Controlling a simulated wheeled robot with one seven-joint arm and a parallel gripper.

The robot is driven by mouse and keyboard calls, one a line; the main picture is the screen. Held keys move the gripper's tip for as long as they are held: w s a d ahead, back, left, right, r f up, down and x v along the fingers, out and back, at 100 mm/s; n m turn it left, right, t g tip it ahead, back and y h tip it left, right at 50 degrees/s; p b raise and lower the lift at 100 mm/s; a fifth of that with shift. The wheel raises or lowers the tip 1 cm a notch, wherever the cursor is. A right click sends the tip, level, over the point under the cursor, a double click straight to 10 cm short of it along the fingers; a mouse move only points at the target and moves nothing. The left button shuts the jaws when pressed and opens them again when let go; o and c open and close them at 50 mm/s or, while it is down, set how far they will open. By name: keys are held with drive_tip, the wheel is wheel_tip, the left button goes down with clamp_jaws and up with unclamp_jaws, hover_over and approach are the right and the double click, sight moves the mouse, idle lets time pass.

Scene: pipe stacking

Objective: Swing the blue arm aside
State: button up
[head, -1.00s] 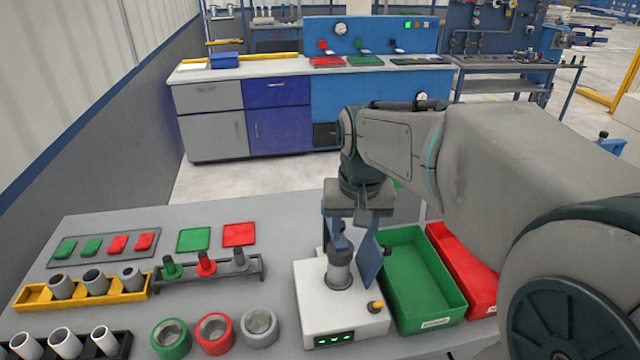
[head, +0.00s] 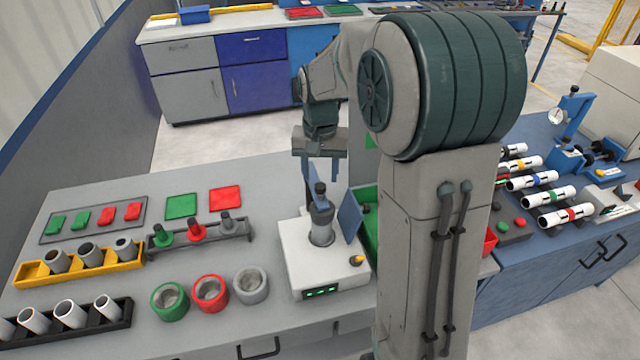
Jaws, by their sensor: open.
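The white device (head: 340,272) stands on the grey bench, with a grey upright cylinder (head: 321,228) on top. A dark knob (head: 320,189) shows above the cylinder. A flat blue plate (head: 349,216) stands tilted at the cylinder's right side; it looks like the blue arm, but its joint to the device is hard to make out. My gripper (head: 321,178) points down over the cylinder, open, with its fingers either side of and just above the knob. I cannot tell whether a finger touches anything.
Left of the device are red, green and grey rings (head: 210,293), a peg rack (head: 197,240), a yellow holder (head: 80,268) and a black holder (head: 65,325) with grey tubes. A green bin (head: 369,232) is mostly hidden by my arm. A blue bench (head: 530,265) with banded pipes stands right.

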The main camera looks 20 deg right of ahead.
sight(320, 186)
drive_tip(key=shift+f, duration=2.55)
clamp_jaws()
